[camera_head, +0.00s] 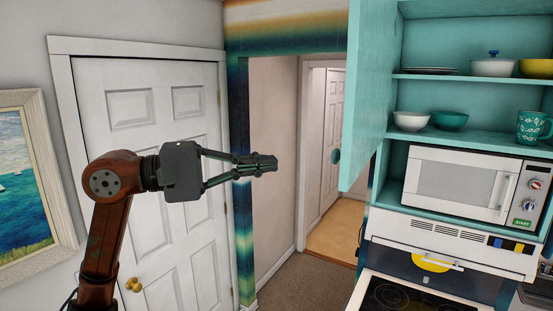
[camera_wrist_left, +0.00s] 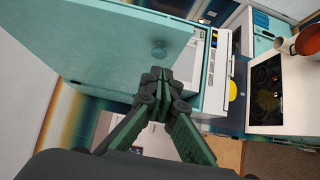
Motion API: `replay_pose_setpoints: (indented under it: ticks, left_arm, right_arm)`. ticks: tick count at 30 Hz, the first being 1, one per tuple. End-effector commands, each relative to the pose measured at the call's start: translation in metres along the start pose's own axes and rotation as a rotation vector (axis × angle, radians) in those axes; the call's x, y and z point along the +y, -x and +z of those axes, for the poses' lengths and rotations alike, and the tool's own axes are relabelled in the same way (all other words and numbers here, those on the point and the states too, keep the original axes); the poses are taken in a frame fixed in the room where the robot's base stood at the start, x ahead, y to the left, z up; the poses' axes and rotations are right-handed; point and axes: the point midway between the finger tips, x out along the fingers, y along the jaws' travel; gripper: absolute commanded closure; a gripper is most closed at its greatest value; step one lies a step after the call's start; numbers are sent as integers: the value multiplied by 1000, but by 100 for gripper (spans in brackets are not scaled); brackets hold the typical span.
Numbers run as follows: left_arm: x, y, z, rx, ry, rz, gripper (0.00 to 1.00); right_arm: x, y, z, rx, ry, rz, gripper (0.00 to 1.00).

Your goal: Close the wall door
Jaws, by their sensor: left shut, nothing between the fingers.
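The teal wall door (camera_head: 368,90) of the upper cabinet stands open in the head view, swung out from the cabinet's left side toward me. My left gripper (camera_head: 268,163) is shut and empty, left of the door in the head view. Its fingertips also show in the left wrist view (camera_wrist_left: 156,78); I cannot tell their exact gap to the door. My right gripper is out of view.
The open cabinet (camera_head: 475,77) holds bowls, a pot, a mug (camera_head: 532,126) and a white microwave (camera_head: 460,183). A stove (camera_head: 400,296) stands below. A white door (camera_head: 150,130) and a framed painting (camera_head: 25,185) are at the left. A passage opens behind my gripper.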

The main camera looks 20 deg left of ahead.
Motion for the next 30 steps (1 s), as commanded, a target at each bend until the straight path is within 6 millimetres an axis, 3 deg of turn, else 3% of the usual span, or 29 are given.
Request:
replay_pose_setpoints:
  ticks: [12, 20, 30]
  left_arm:
    - [4, -85, 3, -7, 4, 3, 100]
    - [3, -105, 26, -5, 3, 2, 100]
    - [1, -108, 29, -3, 5, 3, 100]
  right_arm:
    - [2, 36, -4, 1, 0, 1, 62]
    - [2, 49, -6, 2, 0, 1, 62]
    - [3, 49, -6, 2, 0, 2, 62]
